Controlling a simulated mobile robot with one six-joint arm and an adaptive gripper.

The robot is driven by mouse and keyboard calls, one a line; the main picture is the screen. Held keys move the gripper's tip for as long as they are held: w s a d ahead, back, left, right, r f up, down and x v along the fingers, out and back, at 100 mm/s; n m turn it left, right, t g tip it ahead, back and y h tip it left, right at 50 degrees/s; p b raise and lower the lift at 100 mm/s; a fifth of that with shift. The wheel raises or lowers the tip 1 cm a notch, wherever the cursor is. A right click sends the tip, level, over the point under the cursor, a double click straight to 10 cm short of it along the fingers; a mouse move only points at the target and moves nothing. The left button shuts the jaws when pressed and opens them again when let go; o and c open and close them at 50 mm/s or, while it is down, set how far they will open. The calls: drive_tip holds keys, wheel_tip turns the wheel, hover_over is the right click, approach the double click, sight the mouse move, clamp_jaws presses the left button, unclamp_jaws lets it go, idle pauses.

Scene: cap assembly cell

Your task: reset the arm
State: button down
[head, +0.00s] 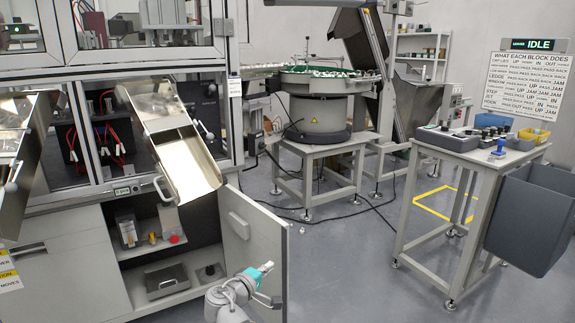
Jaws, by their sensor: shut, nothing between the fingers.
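My arm rises from the bottom edge in the head view, a little left of the middle. It is grey with a teal part near its end. My gripper (266,267) is the small pale end beyond the teal part, pointing up and to the right. It is shut and holds nothing. It is in front of the open lower cabinet door (252,238), near that door's outer edge in the picture. I cannot tell the gap between them. The rest of the arm is cut off by the bottom edge.
A tilted metal chute (190,165) hangs out of the machine above the open cabinet. A bowl feeder (318,115) stands on a table behind. On the right are a control bench (470,155) and a dark bin (530,220). The floor (350,265) between is clear.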

drive_tip(key=s+d+f+m+g+p, duration=0.1)
drive_tip(key=d+f+m+g, duration=0.25)
drive_tip(key=d, duration=0.35)
drive_tip(key=s+d+f+m+g+p, duration=0.1)
drive_tip(key=s+d+f+m+g, duration=0.2)
drive_tip(key=d, duration=0.5)
drive_tip(key=s+d+f+m+g+y+p, duration=0.3)
drive_tip(key=s+d+f+m+g+y, duration=0.15)
drive_tip(key=s+d+g+y, duration=0.3)
wheel_tip(320, 180, up, 38)
drive_tip(key=p, duration=3.7)
drive_tip(key=shift+s+d+r+y+p, duration=0.15)
drive_tip(key=shift+s+d+y+p, duration=0.05)
drive_tip(key=shift+y+p, duration=0.2)
drive_tip(key=shift+d, duration=0.1)
